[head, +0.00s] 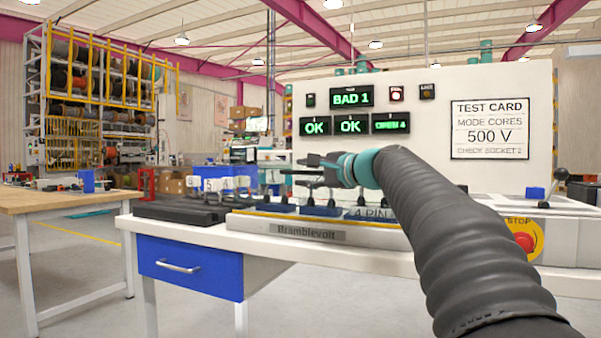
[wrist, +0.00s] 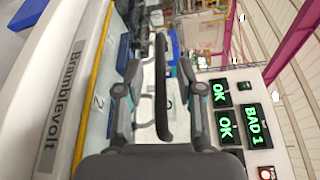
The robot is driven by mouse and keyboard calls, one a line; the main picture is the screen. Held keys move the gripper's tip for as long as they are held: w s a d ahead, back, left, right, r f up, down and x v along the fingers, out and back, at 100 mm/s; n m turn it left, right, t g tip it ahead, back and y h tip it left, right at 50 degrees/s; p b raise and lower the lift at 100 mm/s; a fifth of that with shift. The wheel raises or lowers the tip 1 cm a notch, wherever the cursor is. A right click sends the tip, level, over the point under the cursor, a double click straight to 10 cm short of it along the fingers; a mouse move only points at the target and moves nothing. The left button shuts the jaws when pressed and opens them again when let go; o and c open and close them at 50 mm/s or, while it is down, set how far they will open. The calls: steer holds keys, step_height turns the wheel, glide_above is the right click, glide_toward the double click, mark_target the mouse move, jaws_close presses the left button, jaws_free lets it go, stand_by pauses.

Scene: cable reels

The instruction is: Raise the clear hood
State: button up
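The clear hood is hard to make out against the bench; its see-through part shows faintly in the head view (head: 272,181), over the test fixture. In the wrist view a long dark bar (wrist: 161,88), which looks like the hood's handle, runs between my fingers. My gripper (head: 308,164) is above the fixture at the bench's middle. In the wrist view my gripper (wrist: 158,70) is open, one finger on each side of the bar, with gaps visible on both sides. I cannot tell how deep the bar sits between the fingers.
The tester's back panel (head: 440,120) stands behind the fixture, with lit displays reading BAD 1 and OK. A red stop button (head: 524,241) and a black lever (head: 556,183) are at the right. A wooden table (head: 62,199) stands at the left, with floor between.

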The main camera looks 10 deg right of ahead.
steer(key=shift+x, duration=1.1)
jaws_close()
